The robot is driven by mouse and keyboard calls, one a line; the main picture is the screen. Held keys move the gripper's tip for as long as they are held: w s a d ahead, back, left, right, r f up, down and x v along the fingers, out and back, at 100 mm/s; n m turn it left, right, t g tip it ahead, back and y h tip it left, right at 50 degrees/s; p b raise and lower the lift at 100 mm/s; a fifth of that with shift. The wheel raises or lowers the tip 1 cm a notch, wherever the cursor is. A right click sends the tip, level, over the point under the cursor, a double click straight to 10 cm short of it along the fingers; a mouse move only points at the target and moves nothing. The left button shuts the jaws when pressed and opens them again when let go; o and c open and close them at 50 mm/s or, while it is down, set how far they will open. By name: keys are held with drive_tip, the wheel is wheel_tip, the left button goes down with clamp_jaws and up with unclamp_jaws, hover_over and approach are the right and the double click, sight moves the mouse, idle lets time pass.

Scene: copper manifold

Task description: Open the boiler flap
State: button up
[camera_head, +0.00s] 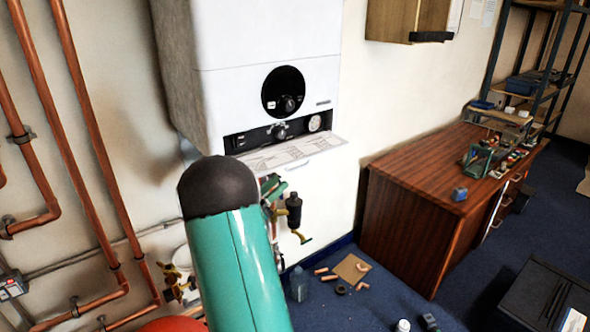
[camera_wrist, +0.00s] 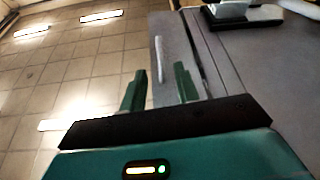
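The white boiler (camera_head: 265,70) hangs on the wall in the head view. Its flap (camera_head: 290,152) is folded down at the boiler's lower edge, with a printed inner face showing. The control strip (camera_head: 275,132) above it, with a knob and a gauge, is uncovered. In the wrist view the flap (camera_wrist: 180,45) is a grey panel with a pale bar handle (camera_wrist: 159,58). My gripper (camera_wrist: 160,88) has its two green fingers apart, near the flap, with the handle beyond the gap between them. Contact cannot be told. My arm hides part of the area below the boiler in the head view.
Copper pipes (camera_head: 75,130) run up the wall at left. Valves and fittings (camera_head: 292,208) sit below the boiler. A wooden desk (camera_head: 420,205) stands at right, and loose pipe pieces lie on the blue floor. A black case (camera_head: 545,295) is at lower right.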

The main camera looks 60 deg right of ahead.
sight(295, 169)
drive_tip(key=x, duration=0.8)
drive_tip(key=shift+w, duration=0.1)
clamp_jaws()
